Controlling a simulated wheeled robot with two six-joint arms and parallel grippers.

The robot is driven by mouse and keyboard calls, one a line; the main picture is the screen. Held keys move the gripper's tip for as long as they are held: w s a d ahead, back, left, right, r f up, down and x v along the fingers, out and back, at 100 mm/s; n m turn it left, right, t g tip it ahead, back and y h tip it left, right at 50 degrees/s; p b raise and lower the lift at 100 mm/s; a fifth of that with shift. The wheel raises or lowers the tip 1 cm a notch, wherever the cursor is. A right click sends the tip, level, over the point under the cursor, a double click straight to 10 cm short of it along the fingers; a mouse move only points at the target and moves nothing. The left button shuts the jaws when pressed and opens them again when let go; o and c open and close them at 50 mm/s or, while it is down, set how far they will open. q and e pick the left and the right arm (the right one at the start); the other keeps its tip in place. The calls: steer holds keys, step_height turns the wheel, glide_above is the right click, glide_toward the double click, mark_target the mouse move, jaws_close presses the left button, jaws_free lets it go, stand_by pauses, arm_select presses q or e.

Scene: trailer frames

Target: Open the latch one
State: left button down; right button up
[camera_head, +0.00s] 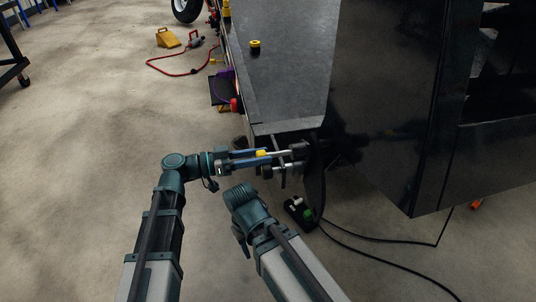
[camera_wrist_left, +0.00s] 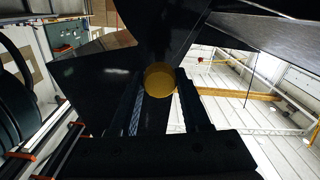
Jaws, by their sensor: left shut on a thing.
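The latch shows in the left wrist view as a round yellow end (camera_wrist_left: 160,79) between my two dark fingers. In the head view, my left gripper (camera_head: 288,160) reaches right to the front corner of the dark trailer frame. It is shut on the latch. A small yellow piece (camera_head: 262,153) shows along the gripper. The rest of the latch is hidden by the fingers and the dark frame.
The dark trailer frame (camera_head: 375,110) fills the right side. A grey deck (camera_head: 285,65) with a yellow cap (camera_head: 255,47) lies beyond the left gripper. The concrete floor to the left is mostly clear.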

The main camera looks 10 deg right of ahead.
arm_select(q)
steer(key=shift+c, duration=1.9)
jaws_free()
steer(key=a, duration=1.3)
steer(key=shift+s+a, duration=0.2)
steer(key=shift+a, duration=0.15)
